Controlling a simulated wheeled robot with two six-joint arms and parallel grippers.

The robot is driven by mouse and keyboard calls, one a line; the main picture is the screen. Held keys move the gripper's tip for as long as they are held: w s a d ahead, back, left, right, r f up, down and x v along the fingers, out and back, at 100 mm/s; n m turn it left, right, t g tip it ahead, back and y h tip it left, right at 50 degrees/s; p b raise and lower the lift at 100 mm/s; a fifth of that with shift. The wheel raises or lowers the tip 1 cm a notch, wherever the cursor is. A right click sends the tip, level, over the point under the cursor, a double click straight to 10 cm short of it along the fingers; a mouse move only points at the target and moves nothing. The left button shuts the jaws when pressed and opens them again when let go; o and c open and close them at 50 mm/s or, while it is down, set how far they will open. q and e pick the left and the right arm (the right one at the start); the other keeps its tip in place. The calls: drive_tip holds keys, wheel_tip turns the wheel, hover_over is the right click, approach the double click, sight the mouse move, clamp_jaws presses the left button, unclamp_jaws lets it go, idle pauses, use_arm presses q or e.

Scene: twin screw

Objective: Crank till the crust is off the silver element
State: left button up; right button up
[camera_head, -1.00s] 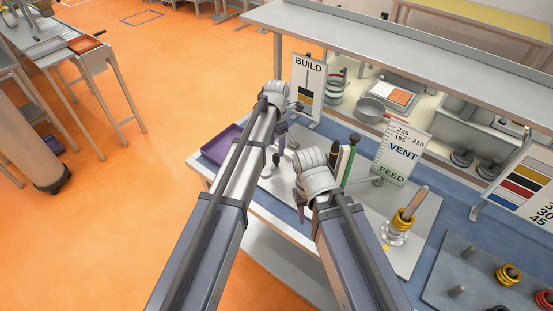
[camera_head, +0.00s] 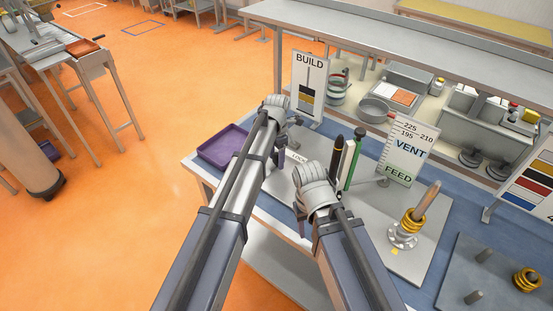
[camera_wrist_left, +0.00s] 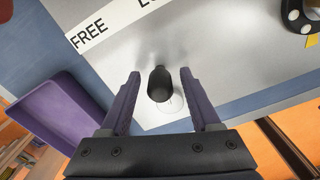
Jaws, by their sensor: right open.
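The black knob (camera_wrist_left: 158,82) stands on the grey plate (camera_wrist_left: 235,60) in the left wrist view, above a clear round base. My left gripper (camera_wrist_left: 160,80) is open, its purple fingers on either side of the knob with gaps. In the head view my left gripper (camera_head: 281,157) hangs over the plate's left end. My right gripper (camera_head: 301,220) is open, mostly hidden behind its wrist. A silver flanged piece (camera_head: 402,238) with yellow rings (camera_head: 411,220) and a tan rod (camera_head: 427,197) stands on the plate's right part. Crust cannot be made out clearly.
A purple tray (camera_head: 222,146) lies left of the plate. The BUILD sign (camera_head: 309,88) is at the back. A pegboard (camera_head: 500,262) lies at right.

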use_arm(q)
clamp_jaws()
drive_tip(key=shift+s+d, duration=0.1)
idle(0.5)
